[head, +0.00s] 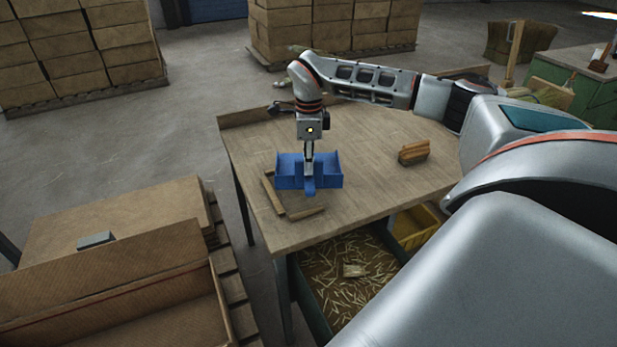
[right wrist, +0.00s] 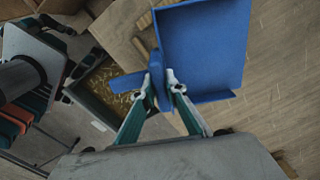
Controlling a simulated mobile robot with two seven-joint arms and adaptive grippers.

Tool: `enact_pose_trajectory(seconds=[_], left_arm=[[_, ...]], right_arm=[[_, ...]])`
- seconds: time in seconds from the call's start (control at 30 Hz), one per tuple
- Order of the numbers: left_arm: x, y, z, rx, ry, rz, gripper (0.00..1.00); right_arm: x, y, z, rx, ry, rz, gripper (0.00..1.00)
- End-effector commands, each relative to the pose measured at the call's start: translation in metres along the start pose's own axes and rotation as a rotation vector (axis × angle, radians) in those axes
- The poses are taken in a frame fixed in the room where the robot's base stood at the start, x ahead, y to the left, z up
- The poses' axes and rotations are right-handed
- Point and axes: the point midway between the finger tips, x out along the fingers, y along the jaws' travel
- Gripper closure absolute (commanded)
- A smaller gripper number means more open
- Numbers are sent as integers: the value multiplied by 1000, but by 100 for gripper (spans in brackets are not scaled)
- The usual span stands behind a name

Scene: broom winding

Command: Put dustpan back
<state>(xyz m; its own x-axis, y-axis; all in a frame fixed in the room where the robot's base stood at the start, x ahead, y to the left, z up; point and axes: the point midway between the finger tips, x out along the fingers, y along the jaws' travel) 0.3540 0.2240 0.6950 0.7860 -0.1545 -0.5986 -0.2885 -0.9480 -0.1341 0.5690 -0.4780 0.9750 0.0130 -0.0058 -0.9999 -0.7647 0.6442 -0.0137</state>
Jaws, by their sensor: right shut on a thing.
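My right gripper (head: 309,172) points down and is shut on the dustpan's handle part. In the right wrist view the dustpan (right wrist: 205,50) fills the upper middle, and the two fingertips (right wrist: 161,88) pinch its blue handle. I cannot tell whether the dustpan touches the tabletop. My left gripper is not in view.
A wooden brush (head: 414,152) lies on the table to the right. Below the front edge stand a bin of shavings (head: 350,275) and a yellow container (head: 415,225). A large cardboard box (head: 110,280) is at the lower left. The table's middle is clear.

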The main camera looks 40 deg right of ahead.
Motion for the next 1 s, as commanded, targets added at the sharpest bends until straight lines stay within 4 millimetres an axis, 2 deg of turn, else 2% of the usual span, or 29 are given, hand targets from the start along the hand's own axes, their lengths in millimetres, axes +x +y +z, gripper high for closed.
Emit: enact_pose_trajectory(seconds=[0.27,0.5,1.0], left_arm=[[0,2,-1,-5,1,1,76],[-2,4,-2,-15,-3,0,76],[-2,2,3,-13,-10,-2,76]], right_arm=[[20,1,0,1,1,1,100],[48,1,0,1,-1,0,100],[55,1,0,0,0,-1,100]])
